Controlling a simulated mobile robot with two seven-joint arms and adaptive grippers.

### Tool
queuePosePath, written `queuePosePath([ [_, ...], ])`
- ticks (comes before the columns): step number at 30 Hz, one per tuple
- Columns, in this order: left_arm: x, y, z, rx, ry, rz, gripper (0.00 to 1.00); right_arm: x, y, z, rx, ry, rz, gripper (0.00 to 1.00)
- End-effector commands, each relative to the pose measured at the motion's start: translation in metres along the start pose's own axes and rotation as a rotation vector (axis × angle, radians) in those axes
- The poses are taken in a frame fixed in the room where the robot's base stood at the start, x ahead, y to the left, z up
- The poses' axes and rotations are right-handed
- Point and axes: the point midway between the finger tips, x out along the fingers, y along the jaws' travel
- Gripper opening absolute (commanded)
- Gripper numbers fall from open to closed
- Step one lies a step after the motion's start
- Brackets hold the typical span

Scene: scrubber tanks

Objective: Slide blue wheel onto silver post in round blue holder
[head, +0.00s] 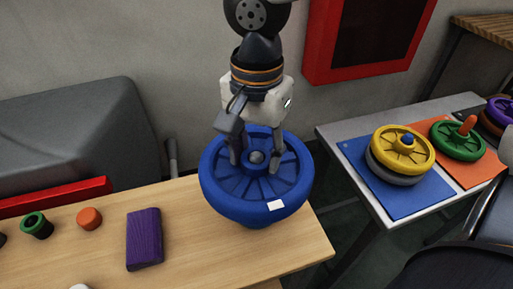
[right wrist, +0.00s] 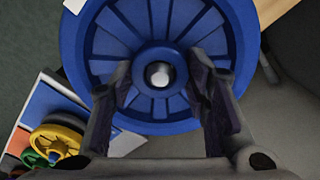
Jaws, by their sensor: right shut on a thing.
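The large blue wheel (head: 220,185) is spoked, with a white patch on its near rim, and lies at the right end of the wooden table. It fills the middle of the right wrist view (right wrist: 85,45). My right gripper (head: 257,160) comes down from above, shut on the wheel's hub area, one finger on each side of the centre. The rounded tip of the silver post (head: 257,157) shows in the hub hole, also in the right wrist view (right wrist: 159,73). A blue part below the wheel, seemingly the holder (head: 250,222), is mostly hidden. My left gripper is not in view.
The wooden table (head: 185,205) bears a purple block (head: 145,238), an orange round piece (head: 89,218) and a green-rimmed dark cup (head: 37,225). A side table at right holds a yellow wheel (head: 390,155) over a grey one on a blue mat (head: 400,205), and a green wheel (head: 455,148).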

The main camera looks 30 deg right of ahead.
Motion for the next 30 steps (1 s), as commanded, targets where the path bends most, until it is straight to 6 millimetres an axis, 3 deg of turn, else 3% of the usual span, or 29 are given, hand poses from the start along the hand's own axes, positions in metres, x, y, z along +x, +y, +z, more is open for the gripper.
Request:
queuePosePath([
  [30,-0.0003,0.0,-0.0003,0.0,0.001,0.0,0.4,0.005,-0.0003,-0.0004,-0.001,0.003,-0.002,0.0],
])
